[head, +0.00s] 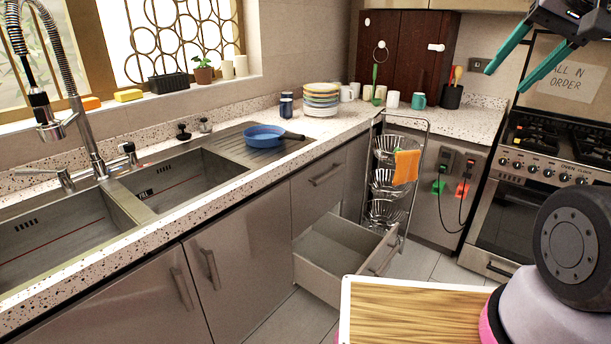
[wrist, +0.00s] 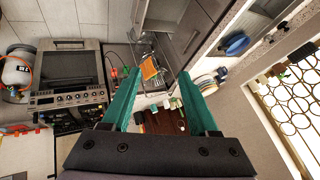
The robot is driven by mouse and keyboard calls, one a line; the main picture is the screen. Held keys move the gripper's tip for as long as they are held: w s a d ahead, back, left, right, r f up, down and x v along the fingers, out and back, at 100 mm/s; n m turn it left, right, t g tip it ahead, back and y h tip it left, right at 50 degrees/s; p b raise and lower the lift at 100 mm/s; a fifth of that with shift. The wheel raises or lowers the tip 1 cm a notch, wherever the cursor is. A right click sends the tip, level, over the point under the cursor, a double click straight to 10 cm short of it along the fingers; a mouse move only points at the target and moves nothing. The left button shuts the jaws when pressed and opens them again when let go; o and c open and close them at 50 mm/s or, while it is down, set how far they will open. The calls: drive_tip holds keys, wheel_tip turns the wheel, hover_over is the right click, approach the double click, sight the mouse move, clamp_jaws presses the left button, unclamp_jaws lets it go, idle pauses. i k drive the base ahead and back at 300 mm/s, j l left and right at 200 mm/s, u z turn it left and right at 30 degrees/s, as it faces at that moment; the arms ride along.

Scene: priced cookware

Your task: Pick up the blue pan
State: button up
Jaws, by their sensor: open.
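The blue pan (head: 264,136) sits on the ribbed drainer beside the sink, with its dark handle pointing right. It also shows small in the wrist view (wrist: 236,45), at the upper right. My gripper (head: 515,68) is at the upper right of the head view, with its two green fingers apart and nothing between them. In the wrist view my gripper (wrist: 160,85) is open and empty. It is well away from the pan, in the air towards the stove side.
An open drawer (head: 335,261) juts out below the counter. A wire rack (head: 387,180) with an orange cloth stands at the corner. A tall tap (head: 90,130) rises over the sink. A wooden-topped surface (head: 415,312) is in front.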

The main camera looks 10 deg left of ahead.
sight(261, 136)
drive_tip(key=i+j+u, duration=0.1)
drive_tip(key=i+u, duration=0.35)
drive_tip(key=i, duration=0.15)
drive_tip(key=i+l+u, duration=0.15)
drive_tip(key=i+u, duration=0.3)
drive_tip(key=i, duration=0.15)
